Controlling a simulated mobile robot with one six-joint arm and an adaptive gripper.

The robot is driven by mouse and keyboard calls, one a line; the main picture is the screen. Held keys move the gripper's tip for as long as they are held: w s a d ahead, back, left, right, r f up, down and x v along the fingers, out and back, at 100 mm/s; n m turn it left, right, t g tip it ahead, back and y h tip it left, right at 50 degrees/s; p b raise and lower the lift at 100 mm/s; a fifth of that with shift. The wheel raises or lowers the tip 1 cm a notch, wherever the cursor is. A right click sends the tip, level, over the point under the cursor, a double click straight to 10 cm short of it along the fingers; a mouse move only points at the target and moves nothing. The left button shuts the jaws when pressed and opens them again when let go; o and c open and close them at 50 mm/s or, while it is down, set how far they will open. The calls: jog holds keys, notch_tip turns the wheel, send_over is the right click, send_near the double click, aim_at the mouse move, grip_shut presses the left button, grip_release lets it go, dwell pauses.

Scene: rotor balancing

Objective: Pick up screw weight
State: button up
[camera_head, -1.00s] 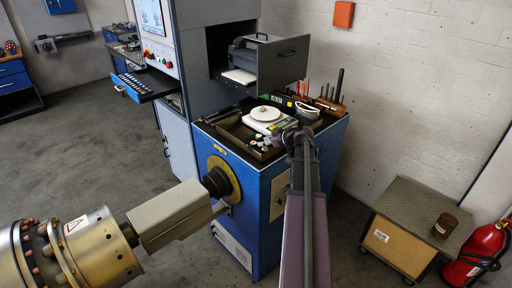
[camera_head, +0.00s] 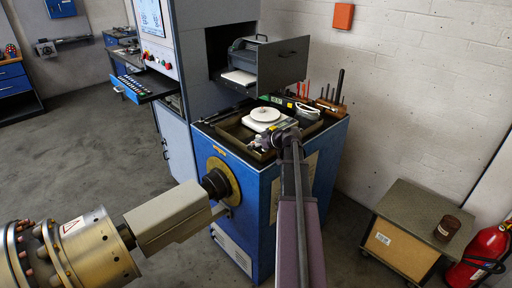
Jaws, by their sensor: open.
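My gripper (camera_head: 272,140) is a small dark shape at the far end of my arm, low over the right part of the work tray (camera_head: 232,134) on the blue cabinet. It is open, though its fingers are hard to make out. A few small pale and dark pieces (camera_head: 259,143), possibly screw weights, lie in the tray just left of and under my gripper. My gripper partly covers them, and I cannot tell which is the screw weight or whether the fingers touch it.
A white scale (camera_head: 262,123) with a round pan stands behind my gripper. A tool rack (camera_head: 331,107) is at the cabinet's back right. An open drawer (camera_head: 281,63) juts out above. A low cart (camera_head: 405,222) and a fire extinguisher (camera_head: 480,255) stand at right.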

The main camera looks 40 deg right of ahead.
jog(key=shift+w+a+f, duration=0.1)
jog(key=shift+w, duration=0.05)
dwell(0.4)
grip_shut()
jog(key=shift+r, duration=0.25)
notch_tip(320, 180, up, 3)
jog(key=p, duration=0.3)
jog(key=s+a+p, duration=0.1)
jog(key=s+a, duration=0.1)
jog(key=s, duration=0.5)
jog(key=s+a+r+p, duration=0.1)
jog(key=s, duration=0.7)
jog(key=shift+s+a+r, duration=0.3)
jog(key=shift+a, duration=0.1)
